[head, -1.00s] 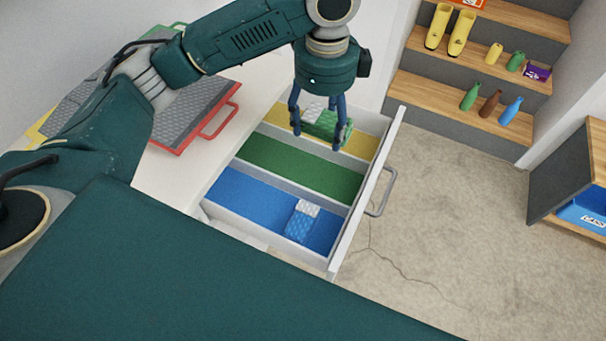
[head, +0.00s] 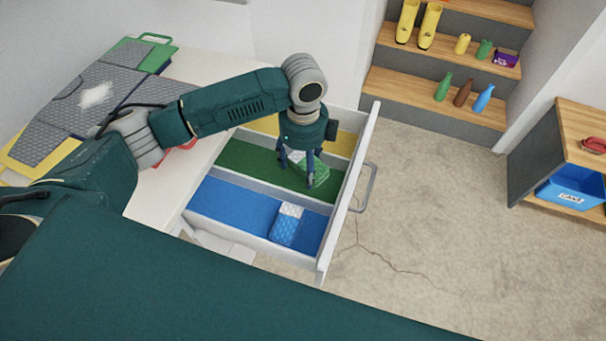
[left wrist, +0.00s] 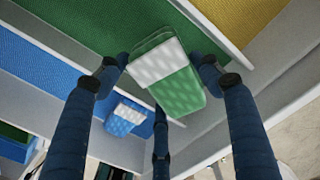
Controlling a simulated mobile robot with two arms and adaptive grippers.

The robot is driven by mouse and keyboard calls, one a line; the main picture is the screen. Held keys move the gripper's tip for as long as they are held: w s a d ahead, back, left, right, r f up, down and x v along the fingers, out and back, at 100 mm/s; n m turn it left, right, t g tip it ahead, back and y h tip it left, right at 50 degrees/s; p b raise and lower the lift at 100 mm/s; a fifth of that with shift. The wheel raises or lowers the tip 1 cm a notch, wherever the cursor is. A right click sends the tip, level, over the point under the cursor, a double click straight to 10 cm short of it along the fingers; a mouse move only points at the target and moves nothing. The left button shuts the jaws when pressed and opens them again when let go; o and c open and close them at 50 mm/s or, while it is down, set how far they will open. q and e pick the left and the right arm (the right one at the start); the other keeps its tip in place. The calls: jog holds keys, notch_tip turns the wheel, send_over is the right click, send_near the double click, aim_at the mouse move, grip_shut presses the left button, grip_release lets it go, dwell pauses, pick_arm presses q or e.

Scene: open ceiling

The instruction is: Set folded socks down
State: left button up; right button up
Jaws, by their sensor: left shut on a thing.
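My left gripper (head: 297,172) is shut on green folded socks (head: 318,174) with a white band. It holds them low over the green-lined compartment (head: 240,163) of the open drawer (head: 350,190). In the left wrist view the socks (left wrist: 178,88) sit between the fingers; I cannot tell whether they touch the lining. Blue folded socks (head: 286,230) with a white band lie in the blue-lined compartment (head: 230,203), and also show in the left wrist view (left wrist: 122,118). The yellow-lined compartment (head: 346,141) is at the back. My right gripper is not in view.
A handle (head: 369,190) sticks out from the drawer front. Wooden steps (head: 420,94) with boots and bottles stand at the back right. A shelf unit (head: 562,150) with a blue bin (head: 572,188) is at the right. The floor between is clear.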

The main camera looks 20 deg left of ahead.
aim_at(303, 184)
pick_arm(q)
notch_tip(303, 184, down, 2)
jog(key=shift+f, duration=0.1)
notch_tip(303, 184, down, 3)
jog(key=shift+f, duration=0.1)
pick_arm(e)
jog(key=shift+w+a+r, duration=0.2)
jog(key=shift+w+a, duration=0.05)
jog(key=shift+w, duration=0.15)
pick_arm(q)
jog(key=shift+f, duration=0.15)
jog(key=o, duration=0.9)
jog(key=shift+c, duration=0.2)
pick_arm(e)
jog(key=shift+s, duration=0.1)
pick_arm(q)
jog(key=shift+w+r, duration=0.1)
jog(key=shift+r, duration=0.45)
notch_tip(303, 184, up, 11)
jog(key=shift+r, duration=0.15)
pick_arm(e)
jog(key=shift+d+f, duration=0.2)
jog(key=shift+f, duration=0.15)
